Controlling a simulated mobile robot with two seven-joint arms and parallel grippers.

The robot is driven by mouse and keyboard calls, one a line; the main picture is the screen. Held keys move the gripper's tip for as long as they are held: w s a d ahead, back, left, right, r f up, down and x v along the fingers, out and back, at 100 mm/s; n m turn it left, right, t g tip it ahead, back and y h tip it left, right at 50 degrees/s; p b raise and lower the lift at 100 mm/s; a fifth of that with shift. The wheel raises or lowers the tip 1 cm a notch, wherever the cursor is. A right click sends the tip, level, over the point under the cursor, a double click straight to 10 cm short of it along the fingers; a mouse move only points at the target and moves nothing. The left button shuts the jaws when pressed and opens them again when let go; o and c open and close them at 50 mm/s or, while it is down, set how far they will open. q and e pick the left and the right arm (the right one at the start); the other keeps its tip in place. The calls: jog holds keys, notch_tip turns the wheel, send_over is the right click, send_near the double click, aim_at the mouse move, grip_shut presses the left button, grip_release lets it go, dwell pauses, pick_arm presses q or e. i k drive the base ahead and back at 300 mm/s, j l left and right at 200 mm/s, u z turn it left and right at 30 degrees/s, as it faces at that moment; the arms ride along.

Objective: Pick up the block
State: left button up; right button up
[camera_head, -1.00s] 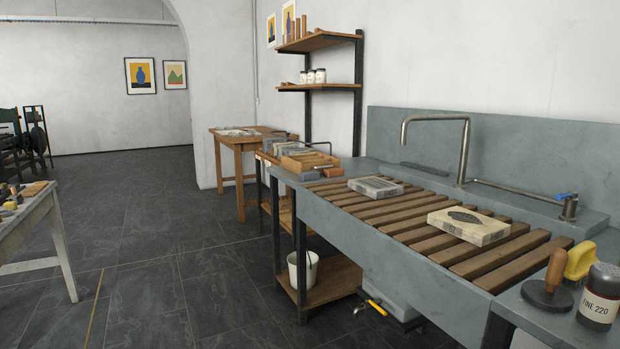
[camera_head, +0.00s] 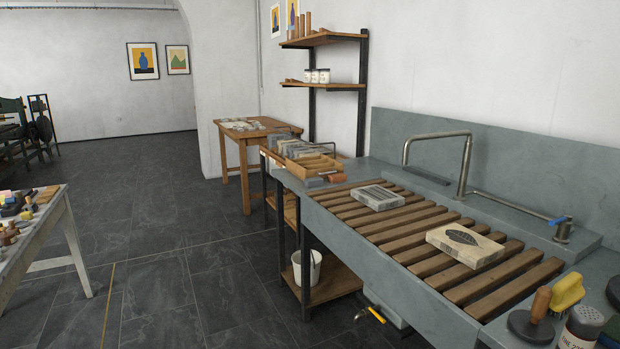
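Two flat blocks lie apart on the wooden slats (camera_head: 445,290) over the stone sink. The nearer one is a cream block (camera_head: 465,246) with a dark oval on its top. The farther one is a grey block (camera_head: 376,197) with a marked top face. I cannot tell from the view which of them is the task's block. Neither of my grippers shows in the head view.
A tap (camera_head: 464,165) and a pipe with a blue lever (camera_head: 561,224) stand along the sink's back. A wooden-handled disc (camera_head: 532,322), a yellow-topped tool (camera_head: 567,292) and a shaker (camera_head: 581,330) crowd the near right. Open floor (camera_head: 165,265) lies left of the sink.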

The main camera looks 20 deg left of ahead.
aim_at(315, 181)
jog(key=u, duration=1)
jog(key=i+u, duration=0.3)
jog(key=i, duration=0.8)
jog(key=i+u, duration=0.15)
jog(key=i, duration=2.2)
jog(key=i+z, duration=0.3)
jog(key=i, duration=0.85)
jog(key=i+z, duration=0.35)
jog(key=i+j+z, duration=0.35)
jog(key=i+l+z, duration=0.1)
jog(key=z, duration=2.5)
